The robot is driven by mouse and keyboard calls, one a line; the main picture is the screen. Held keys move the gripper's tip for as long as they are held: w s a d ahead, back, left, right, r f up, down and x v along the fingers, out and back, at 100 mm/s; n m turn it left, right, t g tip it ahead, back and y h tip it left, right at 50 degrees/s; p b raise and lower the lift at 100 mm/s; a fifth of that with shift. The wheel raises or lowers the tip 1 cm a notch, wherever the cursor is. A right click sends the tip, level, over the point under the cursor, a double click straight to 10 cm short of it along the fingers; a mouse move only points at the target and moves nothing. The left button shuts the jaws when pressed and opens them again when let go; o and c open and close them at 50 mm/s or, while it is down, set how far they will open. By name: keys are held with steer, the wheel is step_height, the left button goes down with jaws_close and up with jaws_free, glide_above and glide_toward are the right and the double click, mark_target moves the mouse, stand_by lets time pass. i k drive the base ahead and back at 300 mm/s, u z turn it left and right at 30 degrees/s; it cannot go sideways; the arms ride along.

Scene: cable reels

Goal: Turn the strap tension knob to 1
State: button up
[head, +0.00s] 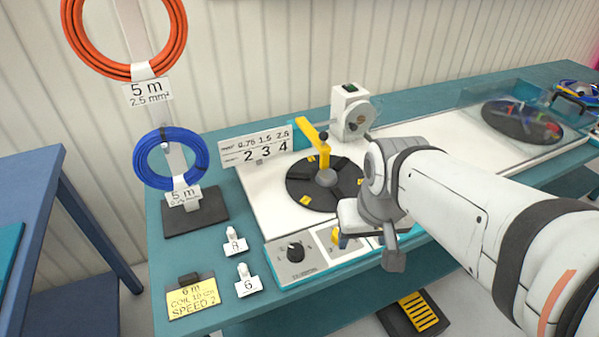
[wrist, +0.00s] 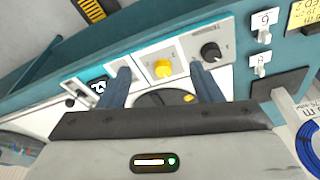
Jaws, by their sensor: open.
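The control panel (head: 274,258) runs along the front edge of the white machine bed. Its black knob (head: 296,252) sits at the left end on a white plate; in the wrist view this knob (wrist: 212,52) has small lettering beside it, perhaps naming tension, and a pale pointer mark. I cannot read its setting. A yellow knob (wrist: 162,68) sits beside it on its own plate, partly covered in the head view. My gripper (wrist: 161,72) is open, its two blue-grey fingers on either side of the yellow knob in the picture; contact cannot be told.
A black turntable (head: 300,190) with a yellow arm (head: 312,134) stands behind the panel. A number sign (head: 256,149), a blue coil (head: 146,160), an orange coil (head: 75,35), two white tags and a yellow note (head: 192,298) are to the left. A clear cover (head: 490,95) is at right.

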mark_target(295, 253)
steer(key=u, duration=0.8)
steer(key=k, duration=0.55)
steer(key=z, duration=0.25)
steer(key=i, duration=0.5)
steer(key=u, duration=0.05)
